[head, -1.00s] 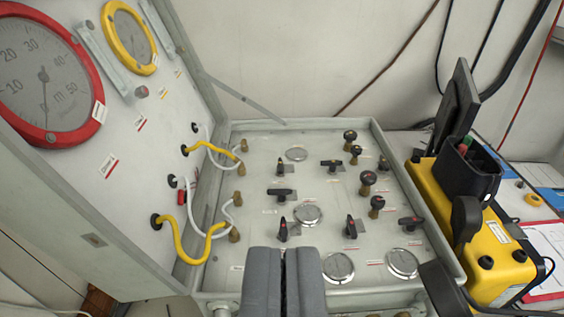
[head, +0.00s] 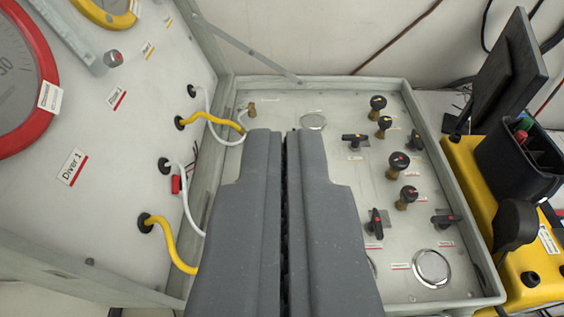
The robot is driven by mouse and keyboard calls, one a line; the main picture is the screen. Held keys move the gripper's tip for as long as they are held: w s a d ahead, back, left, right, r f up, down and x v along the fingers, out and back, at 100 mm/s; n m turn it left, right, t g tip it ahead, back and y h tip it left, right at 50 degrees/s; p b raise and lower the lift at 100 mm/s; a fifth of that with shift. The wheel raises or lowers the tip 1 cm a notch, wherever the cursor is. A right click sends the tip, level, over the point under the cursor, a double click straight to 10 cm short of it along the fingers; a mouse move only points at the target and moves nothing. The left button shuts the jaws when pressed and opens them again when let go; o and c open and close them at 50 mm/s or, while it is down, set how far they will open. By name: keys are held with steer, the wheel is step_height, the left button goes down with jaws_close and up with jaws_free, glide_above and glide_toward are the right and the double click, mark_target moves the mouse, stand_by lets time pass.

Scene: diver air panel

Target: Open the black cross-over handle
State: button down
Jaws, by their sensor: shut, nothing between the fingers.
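My gripper (head: 286,135) is shut and empty, its two grey fingers side by side over the middle of the panel (head: 340,95). Several black handles show to its right: a bar handle (head: 355,140) at the back, one set lengthwise (head: 375,223) farther forward, and a crosswise one (head: 446,219) near the right edge. The labels are too small to read, so I cannot tell which handle is the cross-over. My fingers hide the panel's middle, where more black handles showed earlier. I cannot see whether the fingers touch anything.
Several round black knobs (head: 398,162) stand up on the panel's right. The upright lid (head: 130,140) with gauges and looped yellow hoses (head: 165,245) is at left. A yellow case (head: 475,190) stands close on the right. A thin metal stay (head: 250,50) crosses the back-left corner.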

steer(key=w+f+g+p, duration=0.3)
steer(key=w+f+p, duration=0.5)
steer(key=w, duration=0.4)
steer(key=w+f+g+p, duration=0.2)
steer(key=w+f+p, duration=0.55)
steer(key=w, duration=0.45)
steer(key=shift+w+d+f+g+p, duration=0.1)
steer(key=shift+w+f+g+p, duration=0.25)
steer(key=shift+w+f+p, duration=2)
steer(key=shift+w+d+f+g+p, duration=0.1)
steer(key=shift+w+f+g+p, duration=0.45)
steer(key=shift+f, duration=3.6)
steer(key=shift+w+d+f+g+p, duration=0.15)
steer(key=shift+w+f+p, duration=1.3)
steer(key=shift+f, duration=1.8)
steer(key=shift+x, duration=0.9)
steer(key=shift+s+a+r, duration=0.1)
steer(key=shift+s+r, duration=0.05)
steer(key=shift+s, duration=0.45)
steer(key=shift+s+f+p, duration=0.2)
steer(key=shift+s+p, duration=0.45)
steer(key=shift+s, duration=0.75)
